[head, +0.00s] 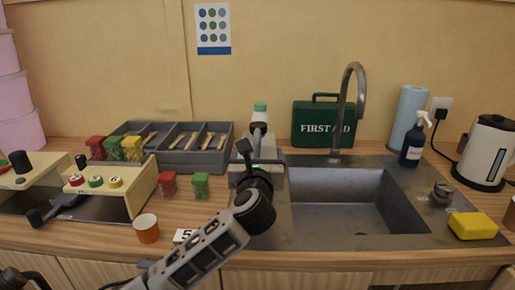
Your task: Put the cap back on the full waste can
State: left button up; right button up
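I cannot pick out a waste can or its loose cap for certain. A pale bottle-like cylinder (260,119) with a green top (260,106) stands upright behind my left gripper (259,155). Its lower part is hidden by the gripper. A grey box-like unit (272,179) is also there, partly covered by the gripper and wrist. My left arm reaches up from the lower left. Its dark fingers are seen from behind, so their opening and any hold are unclear. My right gripper is not in view.
The sink (340,205) with its tall tap (357,85) lies to the right. An orange cup (147,229), red jar (169,186) and green jar (201,186) stand left of the arm. A grey cutlery tray (190,163) and first aid case (323,124) are behind.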

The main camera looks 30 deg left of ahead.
pick_arm(q)
jog(key=shift+r, duration=0.15)
jog(key=o, duration=2)
jog(key=shift+f, duration=0.25)
jog(key=shift+c, duration=0.2)
jog(key=shift+r, duration=0.25)
jog(key=b+v, duration=0.1)
jog(key=v, duration=1.1)
jog(key=shift+f+b, duration=0.15)
jog(key=shift+b, duration=0.15)
